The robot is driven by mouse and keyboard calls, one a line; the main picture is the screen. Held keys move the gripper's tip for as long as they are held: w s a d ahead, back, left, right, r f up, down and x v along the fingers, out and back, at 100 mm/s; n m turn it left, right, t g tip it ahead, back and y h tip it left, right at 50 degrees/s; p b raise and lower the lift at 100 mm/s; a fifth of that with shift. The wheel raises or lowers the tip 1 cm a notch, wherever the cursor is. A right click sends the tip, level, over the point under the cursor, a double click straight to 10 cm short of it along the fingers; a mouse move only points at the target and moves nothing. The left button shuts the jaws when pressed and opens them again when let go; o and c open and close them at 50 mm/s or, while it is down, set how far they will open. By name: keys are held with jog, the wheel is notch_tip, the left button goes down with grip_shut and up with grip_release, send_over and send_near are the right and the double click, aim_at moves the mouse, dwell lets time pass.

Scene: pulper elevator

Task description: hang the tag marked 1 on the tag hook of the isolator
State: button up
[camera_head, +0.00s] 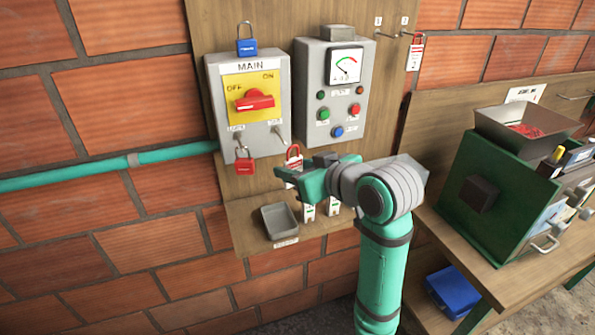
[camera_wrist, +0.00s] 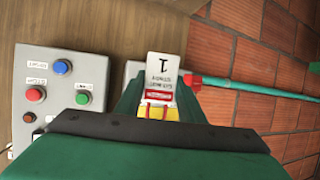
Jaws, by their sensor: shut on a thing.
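The grey isolator (camera_head: 250,144), labelled MAIN, has a yellow plate with a red switch handle (camera_head: 255,101). Two short pegs stick out of its lower front. A red padlock (camera_head: 244,162) hangs at the left peg; the right peg, the tag hook (camera_head: 280,137), looks bare. My gripper (camera_head: 285,174) is below and right of that peg. It is shut on a white tag marked 1 (camera_wrist: 162,70), which has a red band. Its red-and-white upper part (camera_head: 293,155) shows above my gripper, apart from the peg as far as I can tell. My fingers hide the rest.
A control box (camera_head: 308,108) with a gauge and buttons is right of the isolator. A blue padlock (camera_head: 247,45) sits above. Tags (camera_head: 308,212) hang behind my gripper, beside a grey tray (camera_head: 280,221). A green machine (camera_head: 500,190) stands right.

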jog(key=shift+w+a, duration=0.1)
jog(key=shift+a, duration=0.15)
jog(key=shift+w+f, duration=0.1)
jog(key=shift+w, duration=0.85)
jog(key=shift+w+d+r+x, duration=0.15)
jog(key=shift+x, duration=0.95)
jog(key=shift+w+d+r+x, duration=0.1)
jog(key=shift+w+x, duration=0.05)
jog(key=shift+x, duration=0.95)
jog(key=o, duration=1.1)
jog(key=shift+s+d, duration=0.1)
